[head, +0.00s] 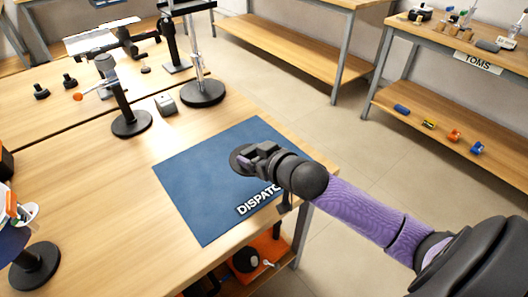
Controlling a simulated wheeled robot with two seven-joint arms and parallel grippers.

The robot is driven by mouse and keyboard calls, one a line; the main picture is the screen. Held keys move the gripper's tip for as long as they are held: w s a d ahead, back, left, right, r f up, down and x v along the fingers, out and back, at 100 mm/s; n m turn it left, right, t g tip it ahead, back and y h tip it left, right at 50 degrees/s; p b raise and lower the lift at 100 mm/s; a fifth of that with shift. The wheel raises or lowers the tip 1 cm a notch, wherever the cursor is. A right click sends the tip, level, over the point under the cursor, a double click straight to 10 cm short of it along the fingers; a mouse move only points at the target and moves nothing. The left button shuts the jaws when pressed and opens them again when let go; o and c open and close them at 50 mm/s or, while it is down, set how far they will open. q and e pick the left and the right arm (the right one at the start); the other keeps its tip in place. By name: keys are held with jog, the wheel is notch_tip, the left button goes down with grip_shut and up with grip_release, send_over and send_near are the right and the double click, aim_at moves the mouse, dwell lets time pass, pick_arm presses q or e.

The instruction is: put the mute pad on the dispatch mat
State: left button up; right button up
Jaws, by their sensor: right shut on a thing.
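The blue dispatch mat (195,195) lies on the wooden table with white lettering near its front right edge. My right arm reaches in from the right over the mat. My right gripper (246,158) is shut on a dark, round, flat pad (236,163), which looks like the mute pad. The pad is over the right part of the mat. I cannot tell whether it touches the mat or is held just above it. The gripper hides part of the pad, and my arm covers the end of the lettering. My left gripper is out of view.
Black-based stands (131,124) and a tall pole stand (205,93) are behind the mat. A small grey block (166,105) sits beyond its back edge. Another stand base (35,266) is at the front left.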

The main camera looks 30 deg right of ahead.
aim_at(259, 191)
jog(key=shift+s+d+f+b, duration=0.1)
jog(key=shift+d+f+b, duration=0.2)
jog(key=shift+f, duration=0.3)
jog(key=shift+d+f+b, duration=0.15)
jog(key=shift+f+b, duration=0.15)
jog(key=shift+f, duration=0.25)
jog(key=f+b, duration=0.2)
jog(key=f, duration=0.2)
jog(key=f+b, duration=0.2)
jog(key=f, duration=0.2)
jog(key=shift+a+f, duration=0.2)
jog(key=shift+f, duration=0.05)
jog(key=shift+r, duration=0.3)
jog(key=o, duration=0.8)
jog(key=shift+f, duration=0.2)
jog(key=o, duration=0.4)
jog(key=shift+c, duration=0.2)
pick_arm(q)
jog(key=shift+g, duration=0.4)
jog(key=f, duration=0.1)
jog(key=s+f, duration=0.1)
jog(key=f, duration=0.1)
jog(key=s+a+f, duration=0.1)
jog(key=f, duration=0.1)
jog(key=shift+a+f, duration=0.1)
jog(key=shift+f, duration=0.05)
pick_arm(e)
jog(key=shift+r, duration=0.1)
